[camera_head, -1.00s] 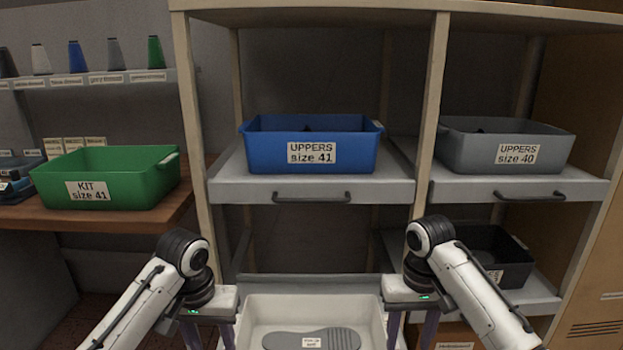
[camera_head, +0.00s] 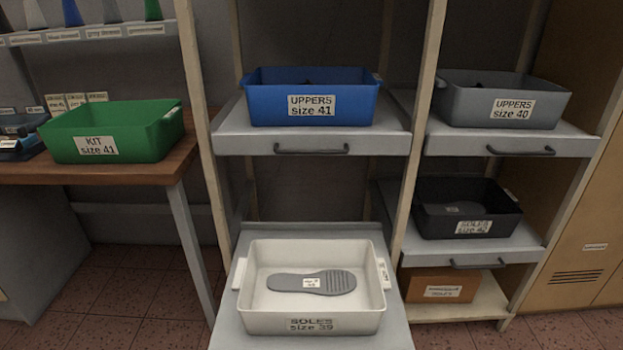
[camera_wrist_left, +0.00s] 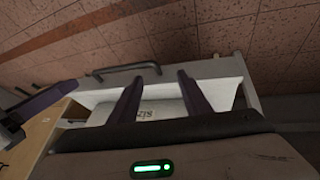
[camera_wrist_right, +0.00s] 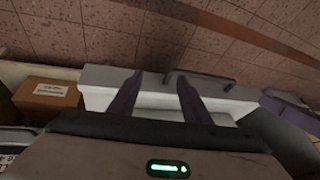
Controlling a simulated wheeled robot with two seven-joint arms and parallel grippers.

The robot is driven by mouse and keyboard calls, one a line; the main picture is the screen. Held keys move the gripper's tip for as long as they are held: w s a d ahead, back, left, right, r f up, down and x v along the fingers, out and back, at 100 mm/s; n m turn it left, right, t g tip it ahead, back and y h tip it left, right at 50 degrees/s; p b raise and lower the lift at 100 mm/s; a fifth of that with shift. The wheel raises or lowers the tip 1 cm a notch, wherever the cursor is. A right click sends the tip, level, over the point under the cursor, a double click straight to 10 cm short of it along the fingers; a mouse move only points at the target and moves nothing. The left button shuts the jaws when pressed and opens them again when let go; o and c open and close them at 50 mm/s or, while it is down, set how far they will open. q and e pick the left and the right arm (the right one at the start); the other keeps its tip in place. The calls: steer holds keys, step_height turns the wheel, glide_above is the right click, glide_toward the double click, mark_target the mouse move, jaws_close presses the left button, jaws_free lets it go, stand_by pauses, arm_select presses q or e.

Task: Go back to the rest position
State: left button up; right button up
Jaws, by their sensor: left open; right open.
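Neither gripper shows in the head view. In the left wrist view my left gripper (camera_wrist_left: 157,95) has its two purple fingers apart with nothing between them. Past them are the white bin and a shelf handle. In the right wrist view my right gripper (camera_wrist_right: 156,95) also has its fingers apart and empty, with the white bin beyond. The white bin (camera_head: 310,322), labelled "SOLES size 39", stands on the lower middle shelf with a grey sole (camera_head: 335,281) lying flat inside.
A blue bin (camera_head: 311,106) sits on the upper middle shelf, a grey bin (camera_head: 512,107) on the upper right. A black bin (camera_head: 470,223) and a brown box (camera_head: 441,287) are below at right. A green bin (camera_head: 100,147) stands on the wooden bench at left. Floor is bare at lower left.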

arm_select(q)
steer(key=s+a+t+p, duration=0.2)
steer(key=s+a+t, duration=0.1)
steer(key=s, duration=1.2)
steer(key=shift+s+r+m+t, duration=0.15)
steer(key=shift+r+m+t, duration=0.15)
steer(key=shift+r, duration=0.1)
arm_select(e)
steer(key=s+d+r+t, duration=0.1)
steer(key=s+t, duration=0.1)
steer(key=s, duration=0.6)
steer(key=s+d+r+t, duration=0.1)
steer(key=s+r+t, duration=0.1)
steer(key=s, duration=0.6)
steer(key=shift+d+n, duration=0.25)
steer(key=shift+n, duration=0.05)
